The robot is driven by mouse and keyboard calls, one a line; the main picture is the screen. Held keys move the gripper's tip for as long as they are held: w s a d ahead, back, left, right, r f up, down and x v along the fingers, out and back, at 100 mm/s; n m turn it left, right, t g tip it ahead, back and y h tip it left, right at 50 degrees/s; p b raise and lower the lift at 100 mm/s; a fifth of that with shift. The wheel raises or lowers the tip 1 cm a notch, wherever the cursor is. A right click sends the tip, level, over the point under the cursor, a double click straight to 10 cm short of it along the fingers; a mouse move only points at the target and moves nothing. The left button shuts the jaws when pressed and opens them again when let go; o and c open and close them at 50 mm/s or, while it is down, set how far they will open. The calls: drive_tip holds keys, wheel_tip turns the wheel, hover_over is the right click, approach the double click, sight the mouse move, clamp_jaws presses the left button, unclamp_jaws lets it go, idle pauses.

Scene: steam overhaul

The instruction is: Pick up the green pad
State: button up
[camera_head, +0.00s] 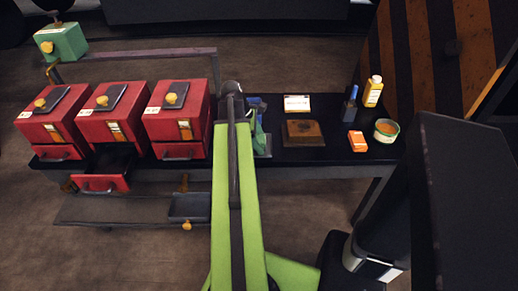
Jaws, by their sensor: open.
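A small green patch (260,142), which may be the green pad, shows just right of my arm on the black bench. It sits by a grey plate, and my arm covers its left part, so its full shape is hidden. My green arm reaches up the middle of the picture to a dark joint over the bench. My gripper is not visible; it appears hidden behind the arm, so its distance from the green patch cannot be told.
Three red boxes (179,126) stand at the bench's left; an open red drawer (102,183) hangs below. A wooden block (303,131), an orange box (357,141), a round tin (386,130), a blue bottle (350,106) and a yellow bottle (373,92) stand at right.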

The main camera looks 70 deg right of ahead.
sight(260, 139)
drive_tip(key=c, duration=1.6)
drive_tip(key=shift+p, duration=0.3)
drive_tip(key=r+p, duration=0.5)
drive_tip(key=shift+s+a+r, duration=0.1)
drive_tip(key=shift+s, duration=0.2)
drive_tip(key=s+r+p, duration=0.2)
drive_tip(key=s, duration=0.1)
drive_tip(key=s+a+r+p, duration=0.1)
drive_tip(key=s+r+p, duration=0.1)
drive_tip(key=s, duration=0.2)
drive_tip(key=s+a+r+p, duration=0.1)
drive_tip(key=s+p, duration=0.1)
drive_tip(key=s, duration=0.2)
drive_tip(key=shift+r, duration=0.4)
